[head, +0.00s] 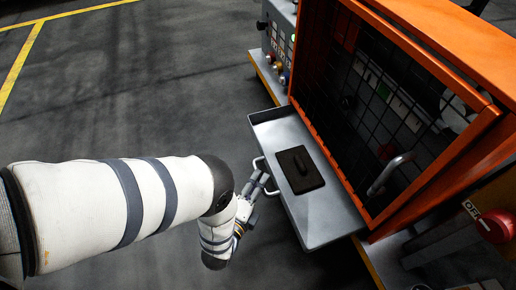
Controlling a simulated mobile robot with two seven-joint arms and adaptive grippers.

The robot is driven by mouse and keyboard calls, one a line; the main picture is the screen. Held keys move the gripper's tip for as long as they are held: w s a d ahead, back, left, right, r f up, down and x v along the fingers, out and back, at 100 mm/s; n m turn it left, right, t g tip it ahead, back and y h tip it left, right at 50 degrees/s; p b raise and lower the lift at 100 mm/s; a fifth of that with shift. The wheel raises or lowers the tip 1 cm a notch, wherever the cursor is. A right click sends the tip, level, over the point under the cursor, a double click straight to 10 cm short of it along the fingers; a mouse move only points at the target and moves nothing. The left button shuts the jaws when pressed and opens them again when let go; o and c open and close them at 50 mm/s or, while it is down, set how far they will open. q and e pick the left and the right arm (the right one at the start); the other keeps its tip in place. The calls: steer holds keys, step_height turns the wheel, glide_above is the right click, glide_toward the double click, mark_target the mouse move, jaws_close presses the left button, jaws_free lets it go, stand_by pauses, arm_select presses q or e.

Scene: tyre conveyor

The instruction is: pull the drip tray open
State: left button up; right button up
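The grey metal drip tray (327,214) sticks out from under the front of the orange machine. A dark plate with a raised grip (300,170) lies in it. A light bar handle (258,160) is on the tray's outer side. My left arm comes in from the left, and its gripper (261,180) is at this handle, its fingers close to or touching the bar. The fingers are small and partly overlap the handle, so I cannot tell whether they are closed on it. My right gripper is not in view.
The orange machine (455,38) with a mesh door (385,90) stands behind the tray. A control panel (279,45) with buttons is at its left. A red knob (495,226) is at the lower right. Open grey floor with yellow lines lies left of the tray.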

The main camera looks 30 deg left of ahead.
arm_select(q)
steer(key=s+d+r, duration=0.1)
steer(key=s, duration=1)
steer(key=shift+s+d+r, duration=0.3)
steer(key=shift+s, duration=0.05)
